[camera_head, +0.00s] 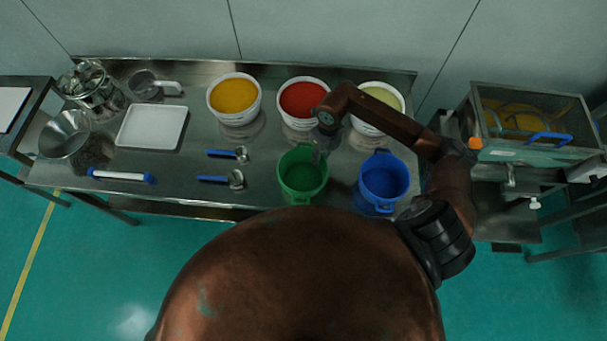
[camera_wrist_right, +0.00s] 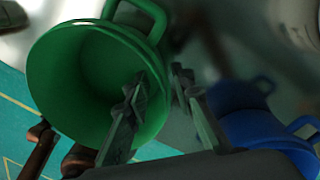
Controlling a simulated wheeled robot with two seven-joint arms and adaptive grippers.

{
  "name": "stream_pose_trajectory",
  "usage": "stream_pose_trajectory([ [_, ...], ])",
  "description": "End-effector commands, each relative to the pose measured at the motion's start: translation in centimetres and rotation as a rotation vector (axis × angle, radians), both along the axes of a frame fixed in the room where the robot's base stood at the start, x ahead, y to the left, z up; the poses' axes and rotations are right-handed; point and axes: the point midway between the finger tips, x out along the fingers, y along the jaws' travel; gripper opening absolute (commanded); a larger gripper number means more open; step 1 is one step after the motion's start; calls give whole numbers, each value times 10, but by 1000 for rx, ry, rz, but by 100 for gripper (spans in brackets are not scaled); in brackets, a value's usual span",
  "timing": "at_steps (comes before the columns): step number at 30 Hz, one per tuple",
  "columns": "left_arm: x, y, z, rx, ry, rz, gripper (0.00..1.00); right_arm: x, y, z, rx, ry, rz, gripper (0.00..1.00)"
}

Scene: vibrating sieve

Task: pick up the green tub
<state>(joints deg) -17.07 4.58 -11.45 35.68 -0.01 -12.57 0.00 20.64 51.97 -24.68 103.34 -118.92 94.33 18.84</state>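The green tub (camera_head: 302,176) stands upright on the steel table, empty, with a handle at its front; it fills the left of the right wrist view (camera_wrist_right: 60,75). My right gripper (camera_head: 318,155) is over the tub's back right rim. In the right wrist view my right gripper's fingers (camera_wrist_right: 158,100) are apart, one over the tub's inside and the other outside its wall. A gap shows between the outer finger and the wall; contact of the inner finger cannot be told. My left gripper is not in view.
A blue tub (camera_head: 384,182) stands close right of the green one. White bowls of yellow (camera_head: 234,97), red (camera_head: 302,102) and pale green (camera_head: 378,105) contents stand behind. Two blue-handled tools (camera_head: 221,180) lie left. The sieve machine (camera_head: 535,125) is at right.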

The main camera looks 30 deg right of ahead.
Motion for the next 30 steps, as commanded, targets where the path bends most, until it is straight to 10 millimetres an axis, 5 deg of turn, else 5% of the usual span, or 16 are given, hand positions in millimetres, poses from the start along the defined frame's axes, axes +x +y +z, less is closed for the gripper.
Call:
stream_pose_trajectory([
  [11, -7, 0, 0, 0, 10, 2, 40, 1, 1, -16, -1, -1, 0, 22],
  [21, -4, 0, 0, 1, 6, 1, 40, 1, 1, -16, -1, -1, 0, 0],
  [30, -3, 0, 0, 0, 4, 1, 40, 1, 1, -16, -1, -1, 0, 0],
])
